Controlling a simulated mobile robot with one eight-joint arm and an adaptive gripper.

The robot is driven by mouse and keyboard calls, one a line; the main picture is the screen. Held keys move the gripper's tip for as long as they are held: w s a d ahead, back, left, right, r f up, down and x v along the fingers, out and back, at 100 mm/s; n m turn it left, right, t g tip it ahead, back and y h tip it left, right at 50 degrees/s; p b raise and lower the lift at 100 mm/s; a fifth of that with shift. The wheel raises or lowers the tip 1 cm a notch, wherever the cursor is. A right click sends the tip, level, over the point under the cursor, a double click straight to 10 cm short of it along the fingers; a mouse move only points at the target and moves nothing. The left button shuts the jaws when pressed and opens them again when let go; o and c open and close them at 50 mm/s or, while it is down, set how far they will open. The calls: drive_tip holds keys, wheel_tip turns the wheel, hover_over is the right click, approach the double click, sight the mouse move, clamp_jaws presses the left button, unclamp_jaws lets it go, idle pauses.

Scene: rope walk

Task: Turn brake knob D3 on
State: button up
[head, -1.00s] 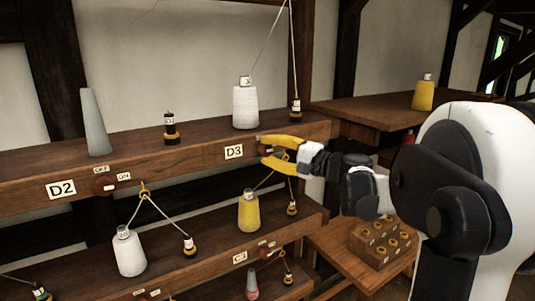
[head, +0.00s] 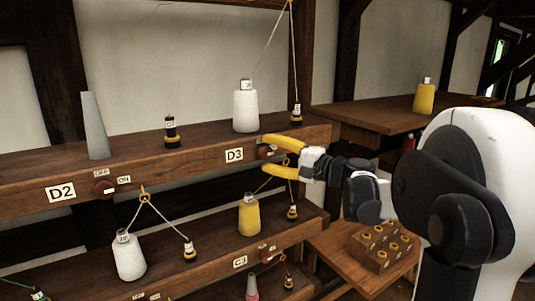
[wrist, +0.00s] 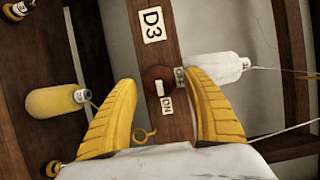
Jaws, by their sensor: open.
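Brake knob D3 (wrist: 156,74) is a dark red-brown disc on the front of the shelf beam, beside the D3 label (wrist: 152,22). A white mark (wrist: 159,88) on the knob lies on the side towards the ON label (wrist: 167,106). The OFF label (wrist: 180,78) is to the right in the wrist view. In the head view the knob (head: 265,152) shows partly between the yellow fingers. My gripper (wrist: 162,77) is open, with one finger on each side of the knob and clear gaps. It also shows in the head view (head: 267,155).
A white cone (head: 246,110) stands on the shelf above the knob. A yellow cone (head: 249,214) and a small weight (head: 292,212) hang or stand below. Thin cords run near the gripper. Knob D2 (head: 104,188) is farther left; a side table (head: 370,118) is right.

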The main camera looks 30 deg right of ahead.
drive_tip(key=v, duration=1.1)
drive_tip(key=shift+s, duration=0.3)
drive_tip(key=shift+d, duration=0.1)
drive_tip(key=s+a+f+n+g+b, duration=0.2)
drive_tip(key=a+f+n+g+b, duration=0.3)
drive_tip(key=a+f+b, duration=0.9)
drive_tip(key=s+a+f+n+g+h+b, duration=0.1)
drive_tip(key=s+a+f+n+h+b, duration=0.1)
drive_tip(key=f, duration=0.7)
drive_tip(key=s+a+f+n+g+h+b, duration=0.2)
drive_tip(key=s+a+f+n+h+b, duration=0.1)
drive_tip(key=s+f, duration=0.4)
drive_tip(key=s+a+f+n+g+h+b, duration=0.1)
drive_tip(key=s+a+f+n+h+b, duration=0.1)
drive_tip(key=f, duration=1)
drive_tip(key=s+a+n+b, duration=0.1)
drive_tip(key=s+a, duration=0.1)
drive_tip(key=s, duration=0.1)
drive_tip(key=shift+a+f+b, duration=0.15)
drive_tip(key=shift+a+b, duration=0.15)
drive_tip(key=shift+a, duration=0.05)
drive_tip(key=shift+s, duration=0.1)
